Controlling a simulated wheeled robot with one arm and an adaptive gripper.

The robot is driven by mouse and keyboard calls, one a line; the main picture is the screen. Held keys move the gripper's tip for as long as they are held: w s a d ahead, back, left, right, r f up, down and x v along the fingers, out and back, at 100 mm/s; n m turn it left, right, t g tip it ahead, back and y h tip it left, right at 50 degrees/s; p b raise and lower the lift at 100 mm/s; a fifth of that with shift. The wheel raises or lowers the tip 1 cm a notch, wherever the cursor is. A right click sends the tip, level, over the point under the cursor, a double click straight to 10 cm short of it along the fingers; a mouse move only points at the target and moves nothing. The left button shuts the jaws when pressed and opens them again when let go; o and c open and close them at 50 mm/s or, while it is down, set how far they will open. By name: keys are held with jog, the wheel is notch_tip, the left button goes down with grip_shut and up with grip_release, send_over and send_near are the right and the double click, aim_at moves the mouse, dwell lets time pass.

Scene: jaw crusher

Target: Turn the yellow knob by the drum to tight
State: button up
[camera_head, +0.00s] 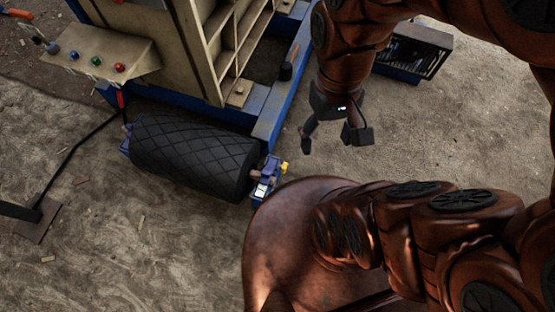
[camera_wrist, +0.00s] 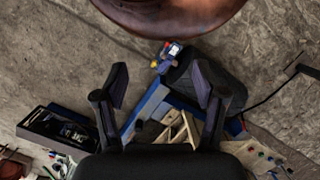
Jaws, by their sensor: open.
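The yellow knob (camera_head: 284,166) is small and sits on a blue bracket (camera_head: 265,188) at the right end of the black, cross-patterned drum (camera_head: 195,155). In the wrist view the knob (camera_wrist: 154,65) is a tiny spot beside the drum (camera_wrist: 210,80), near the top middle. My gripper (camera_head: 333,138) is open and empty, in the air to the right of the knob and apart from it. In the wrist view its two fingers (camera_wrist: 163,90) are spread wide, with the machine below between them. The knob's turn position is too small to tell.
The beige and blue crusher frame (camera_head: 225,50) stands behind the drum. A control panel (camera_head: 95,55) with coloured buttons is at upper left. A dark crate (camera_head: 420,50) stands at upper right. A black stand (camera_head: 25,215) is at left. Bare ground lies in front of the drum.

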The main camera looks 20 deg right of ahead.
jog(key=shift+o, duration=0.6)
jog(key=w+a+f+m+g+y+b, duration=0.1)
jog(key=w+a+f+g+y+b, duration=0.1)
jog(key=f, duration=0.8)
jog(key=w+a+y+b, duration=0.1)
jog(key=w+a+b, duration=0.1)
jog(key=a+b, duration=0.1)
jog(key=shift+g+b, duration=0.3)
jog(key=shift+b, duration=0.6)
jog(key=w+a+f+m+g+y+b, duration=0.1)
jog(key=w+a+f+m+y+b, duration=0.15)
jog(key=w+f+y+b, duration=0.4)
jog(key=m+t+y+b, duration=0.9)
jog(key=m+b, duration=0.5)
jog(key=b, duration=0.7)
send_over(285, 167)
jog(key=a, duration=0.1)
notch_tip(285, 167, down, 41)
jog(key=t+h, duration=0.1)
jog(key=s+d+f+m+t+h+b, duration=0.2)
jog(key=d+f+m+t+b, duration=0.15)
jog(key=f, duration=0.65)
jog(key=s+d+f+m+t+h+b, duration=0.1)
jog(key=d+f+m+t+h+b, duration=0.25)
jog(key=f, duration=0.65)
jog(key=shift+m+y, duration=0.55)
jog(key=shift+y, duration=0.35)
jog(key=shift+s+b+x, duration=0.25)
jog(key=shift+b+x, duration=1.4)
jog(key=shift+x, duration=1.8)
